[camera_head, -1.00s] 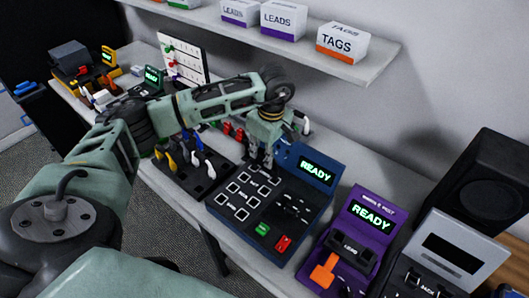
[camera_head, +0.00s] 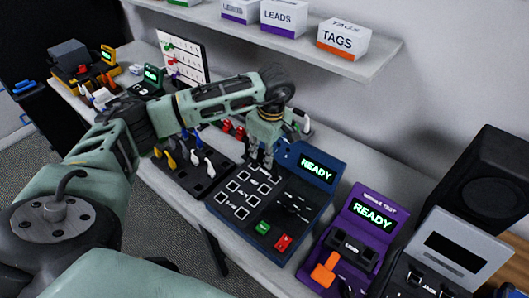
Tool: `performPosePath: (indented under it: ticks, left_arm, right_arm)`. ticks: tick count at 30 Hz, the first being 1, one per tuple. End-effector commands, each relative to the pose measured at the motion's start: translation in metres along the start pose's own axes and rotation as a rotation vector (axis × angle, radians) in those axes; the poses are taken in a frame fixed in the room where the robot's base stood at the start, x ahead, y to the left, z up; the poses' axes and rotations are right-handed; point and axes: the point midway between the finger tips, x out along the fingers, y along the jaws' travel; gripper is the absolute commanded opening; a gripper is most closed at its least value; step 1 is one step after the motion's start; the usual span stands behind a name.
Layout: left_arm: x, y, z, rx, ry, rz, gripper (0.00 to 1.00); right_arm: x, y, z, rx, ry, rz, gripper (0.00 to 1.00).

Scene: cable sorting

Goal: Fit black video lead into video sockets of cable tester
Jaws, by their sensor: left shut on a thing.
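The cable tester (camera_head: 255,228) is a dark blue box on the bench, with a green READY screen (camera_head: 317,168) at its back. Its top has white-outlined square sockets (camera_head: 240,213) on the left and darker fittings on the right. Green and red buttons sit at its front. My left gripper (camera_head: 261,163) points down over the back left of the tester, close to the sockets. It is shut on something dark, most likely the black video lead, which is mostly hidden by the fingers. I cannot tell whether a plug touches a socket. My right gripper is not in view.
A dark rack (camera_head: 185,178) with yellow, blue and white plugs stands left of the tester. A purple tester (camera_head: 350,235) and a grey device (camera_head: 455,262) are to the right. A shelf (camera_head: 375,62) with boxes hangs above. Red plugs (camera_head: 233,128) lie behind my arm.

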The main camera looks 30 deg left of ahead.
Motion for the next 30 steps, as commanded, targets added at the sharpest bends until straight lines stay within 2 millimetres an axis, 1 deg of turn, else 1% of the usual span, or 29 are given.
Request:
performPosePath:
  ticks: [15, 30]
  left_arm:
    - [0.0061, 0.0003, 0.0005, 0.0, 0.0, 0.0, 0.0]
    - [0.0061, 0.0004, 0.0004, 0.0, 0.0, 0.0, 0.0]
  right_arm:
    - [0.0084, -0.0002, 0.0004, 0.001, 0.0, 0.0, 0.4]
    - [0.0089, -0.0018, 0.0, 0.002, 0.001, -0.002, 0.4]
